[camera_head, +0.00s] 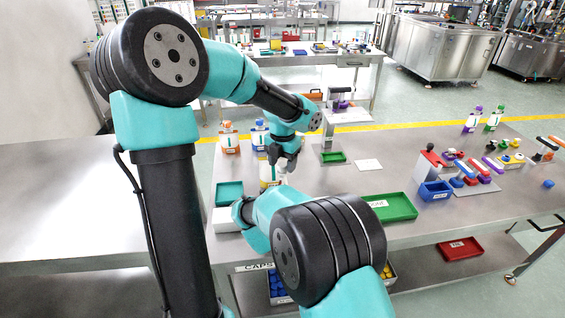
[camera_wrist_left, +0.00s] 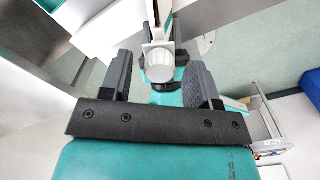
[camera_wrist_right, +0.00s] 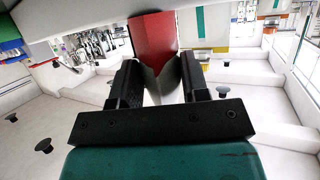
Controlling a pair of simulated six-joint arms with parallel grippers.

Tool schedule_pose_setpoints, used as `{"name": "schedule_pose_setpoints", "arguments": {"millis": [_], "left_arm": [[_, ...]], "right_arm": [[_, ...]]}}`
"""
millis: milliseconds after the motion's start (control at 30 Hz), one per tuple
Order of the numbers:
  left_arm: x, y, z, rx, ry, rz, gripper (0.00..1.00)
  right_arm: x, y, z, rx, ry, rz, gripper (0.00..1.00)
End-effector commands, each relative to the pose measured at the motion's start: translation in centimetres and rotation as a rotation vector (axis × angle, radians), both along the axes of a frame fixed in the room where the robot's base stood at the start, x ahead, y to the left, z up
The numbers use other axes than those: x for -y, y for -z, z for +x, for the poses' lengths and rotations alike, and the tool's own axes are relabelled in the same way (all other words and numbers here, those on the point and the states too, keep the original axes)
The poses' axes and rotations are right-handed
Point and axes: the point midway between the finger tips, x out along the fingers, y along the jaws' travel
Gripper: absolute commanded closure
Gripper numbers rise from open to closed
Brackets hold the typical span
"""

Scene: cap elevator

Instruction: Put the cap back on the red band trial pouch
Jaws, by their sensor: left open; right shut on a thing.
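The red band pouch (camera_wrist_right: 152,45) shows in the right wrist view, white below its red band. My right gripper (camera_wrist_right: 155,82) is shut on its white lower part. In the head view this gripper and pouch are hidden behind my arms. My left gripper (camera_head: 284,163) points down over the near table, fingers apart. In the left wrist view a white ribbed round piece (camera_wrist_left: 158,64) lies between the open fingers of the left gripper (camera_wrist_left: 160,75); I cannot tell whether it is a cap or whether the fingers touch it. A yellow-banded pouch (camera_head: 268,176) stands just below the left gripper.
Pouches with an orange cap (camera_head: 228,138) and a blue cap (camera_head: 259,136) stand behind. A green tray (camera_head: 390,208) and blue bin (camera_head: 435,191) lie to the right. A teal tray (camera_head: 229,192) is at left. The right side holds coloured stands and more pouches.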

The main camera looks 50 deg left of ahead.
Motion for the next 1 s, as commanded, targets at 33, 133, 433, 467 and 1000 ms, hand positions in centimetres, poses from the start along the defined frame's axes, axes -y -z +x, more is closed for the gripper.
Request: {"name": "schedule_pose_setpoints", "arguments": {"millis": [33,133,433,467,1000], "left_arm": [[0.0,-0.3,0.0,0.002,0.000,0.001,0.44],[0.0,-1.2,0.1,0.004,0.000,0.001,0.44],[0.0,-4.2,0.0,0.002,0.000,0.001,0.44],[0.0,-4.4,0.0,0.002,0.000,0.001,0.44],[0.0,-4.5,0.0,0.001,-0.082,0.000,0.49]], "right_arm": [[0.0,0.0,0.0,0.000,0.000,0.000,1.00],[0.0,0.0,0.0,0.000,0.000,0.000,1.00],[0.0,0.0,0.0,0.000,0.000,0.000,1.00],[0.0,0.0,0.0,0.000,0.000,0.000,1.00],[0.0,0.0,0.0,0.000,0.000,0.000,1.00]]}}
